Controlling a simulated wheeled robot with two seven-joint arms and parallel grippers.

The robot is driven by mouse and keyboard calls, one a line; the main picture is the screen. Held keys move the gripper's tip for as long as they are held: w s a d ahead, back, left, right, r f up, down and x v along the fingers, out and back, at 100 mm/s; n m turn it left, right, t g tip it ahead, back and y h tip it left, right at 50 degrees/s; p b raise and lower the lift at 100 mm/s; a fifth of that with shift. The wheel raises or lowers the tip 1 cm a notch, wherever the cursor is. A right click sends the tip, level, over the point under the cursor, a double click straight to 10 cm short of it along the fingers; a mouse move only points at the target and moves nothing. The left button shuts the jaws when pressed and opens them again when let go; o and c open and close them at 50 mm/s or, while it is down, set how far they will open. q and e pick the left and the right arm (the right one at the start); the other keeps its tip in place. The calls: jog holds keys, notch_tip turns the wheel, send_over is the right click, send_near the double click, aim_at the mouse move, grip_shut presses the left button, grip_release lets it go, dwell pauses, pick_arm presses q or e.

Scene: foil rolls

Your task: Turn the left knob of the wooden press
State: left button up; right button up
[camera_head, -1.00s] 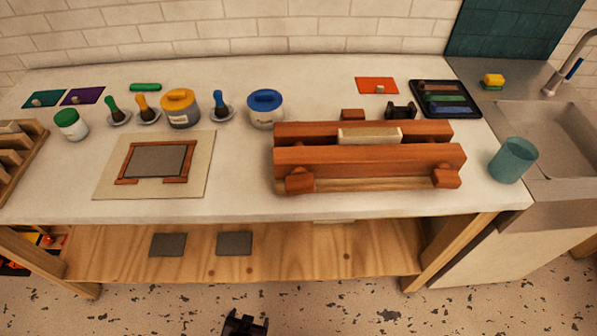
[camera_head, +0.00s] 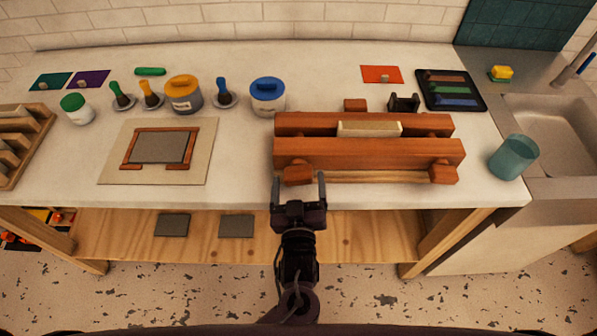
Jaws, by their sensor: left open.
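The wooden press (camera_head: 369,153) lies on the white table, right of the middle, with two thick reddish-brown bars and a pale block between them. Its left knob (camera_head: 298,173) sticks out at the front left, and its right knob (camera_head: 443,172) at the front right. My left gripper (camera_head: 299,184) is open, with its two fingers pointing at the left knob, one on either side of it in the picture. I cannot tell whether the fingers touch the knob. My right gripper is not in view.
A framed board (camera_head: 158,150) lies left of the press. Jars, including a blue-lidded one (camera_head: 268,98), and brushes stand behind it. A teal cup (camera_head: 513,157) stands right of the press by the sink (camera_head: 550,125). The lower shelf (camera_head: 345,236) holds grey plates.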

pick_arm(q)
jog(key=shift+w, duration=1.15)
jog(key=c, duration=1)
jog(key=shift+m+p, duration=0.9)
jog(key=shift+m, duration=0.3)
jog(key=shift+f+m, duration=0.1)
jog(key=shift+m, duration=0.7)
jog(key=o, duration=1)
